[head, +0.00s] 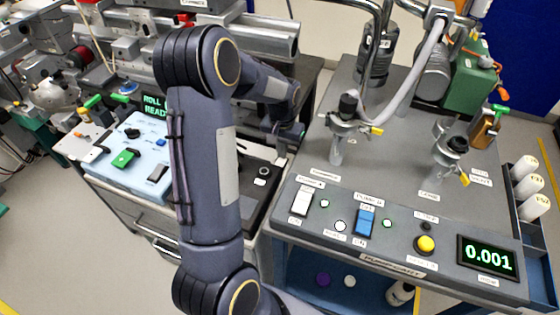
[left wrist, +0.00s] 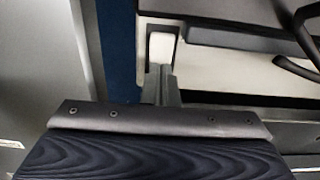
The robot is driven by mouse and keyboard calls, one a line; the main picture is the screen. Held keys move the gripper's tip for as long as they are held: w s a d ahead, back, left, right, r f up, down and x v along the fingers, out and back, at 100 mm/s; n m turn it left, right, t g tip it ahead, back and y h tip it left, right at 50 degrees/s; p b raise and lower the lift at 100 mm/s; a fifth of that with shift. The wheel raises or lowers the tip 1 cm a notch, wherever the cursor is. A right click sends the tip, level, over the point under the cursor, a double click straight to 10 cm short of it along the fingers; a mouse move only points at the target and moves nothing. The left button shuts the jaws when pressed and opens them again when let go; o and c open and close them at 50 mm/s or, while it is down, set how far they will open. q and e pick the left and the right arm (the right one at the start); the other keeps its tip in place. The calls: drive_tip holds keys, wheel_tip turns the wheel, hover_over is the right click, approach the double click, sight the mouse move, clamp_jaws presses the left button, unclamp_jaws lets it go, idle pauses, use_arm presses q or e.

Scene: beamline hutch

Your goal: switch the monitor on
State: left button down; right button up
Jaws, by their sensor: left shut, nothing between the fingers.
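My left arm crosses the middle of the head view, and its gripper (head: 282,158) points down between the blue-topped unit and the grey cart. In the left wrist view the gripper (left wrist: 162,84) is shut and empty, its tip close to a small white block (left wrist: 162,46); I cannot tell whether they touch. I cannot identify the monitor for certain. A lit screen (head: 155,106) with green text stands behind the blue panel, partly hidden by my arm. My right gripper is not in view.
The grey cart (head: 395,185) carries a white switch (head: 302,201), a blue switch (head: 365,221), a yellow button (head: 426,244) and a display reading 0.001 (head: 487,258). Valves and pipes rise behind them. The blue panel (head: 130,150) has a green switch. Open floor lies at lower left.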

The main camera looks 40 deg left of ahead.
use_arm(q)
wheel_tip(320, 180, up, 6)
drive_tip(key=p, duration=0.4)
idle(0.6)
drive_tip(key=s+d+r+m+t+h, duration=0.1)
drive_tip(key=s+d+r+t+h, duration=0.25)
drive_tip(key=s+d+r, duration=1.05)
drive_tip(key=s+d+f+m+t, duration=0.1)
drive_tip(key=s+d+t, duration=0.1)
drive_tip(key=s, duration=0.5)
drive_tip(key=shift+s+d, duration=0.35)
drive_tip(key=shift+d, duration=0.35)
drive_tip(key=shift+f, duration=0.15)
